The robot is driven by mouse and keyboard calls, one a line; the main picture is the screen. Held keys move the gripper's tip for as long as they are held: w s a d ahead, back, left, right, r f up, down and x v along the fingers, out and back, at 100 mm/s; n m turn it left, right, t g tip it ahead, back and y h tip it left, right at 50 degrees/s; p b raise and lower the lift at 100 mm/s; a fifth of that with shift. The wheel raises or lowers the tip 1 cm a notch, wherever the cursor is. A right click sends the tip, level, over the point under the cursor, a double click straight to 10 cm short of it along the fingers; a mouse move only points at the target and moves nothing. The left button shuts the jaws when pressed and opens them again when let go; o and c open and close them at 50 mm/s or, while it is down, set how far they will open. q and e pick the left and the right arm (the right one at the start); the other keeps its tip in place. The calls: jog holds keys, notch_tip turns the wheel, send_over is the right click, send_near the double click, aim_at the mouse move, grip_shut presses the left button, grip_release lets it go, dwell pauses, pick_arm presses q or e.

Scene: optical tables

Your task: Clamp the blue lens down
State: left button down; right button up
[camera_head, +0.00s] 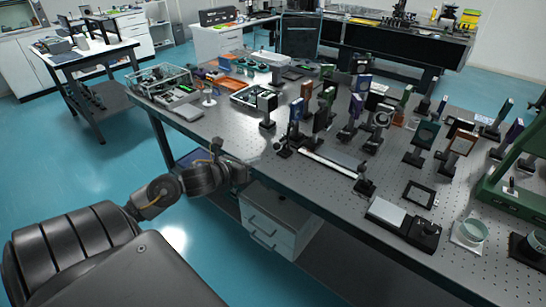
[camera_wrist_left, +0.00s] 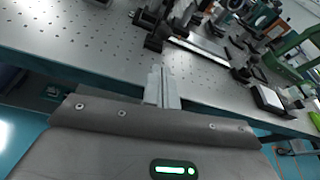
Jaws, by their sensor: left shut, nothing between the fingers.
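My left gripper (camera_head: 236,174) hangs just off the near edge of the optical table, apart from all the optics. In the left wrist view its fingers (camera_wrist_left: 162,88) are shut together and empty, pointing toward the perforated table top. Several post-mounted optics stand upright on the table. A blue-framed one (camera_head: 296,109) stands near the front middle, and another blue one (camera_head: 355,106) stands farther right. I cannot tell which is the blue lens, or whether a clamp is at its base. My right gripper is not in view.
The perforated optical table (camera_head: 230,128) has bare room at its front left. A long rail (camera_head: 322,168) lies near the front edge. A flat black-and-white device (camera_head: 403,226) and a green stand (camera_head: 510,196) are on the right. A drawer cabinet (camera_head: 275,222) stands below.

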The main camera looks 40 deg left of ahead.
pick_arm(q)
jog(key=p+x, duration=0.1)
jog(key=x, duration=0.7)
jog(key=shift+w+p, duration=0.35)
jog(key=shift+p, duration=0.05)
jog(key=shift+w+f, duration=0.3)
jog(key=shift+w, duration=0.35)
jog(key=shift+d+r, duration=0.1)
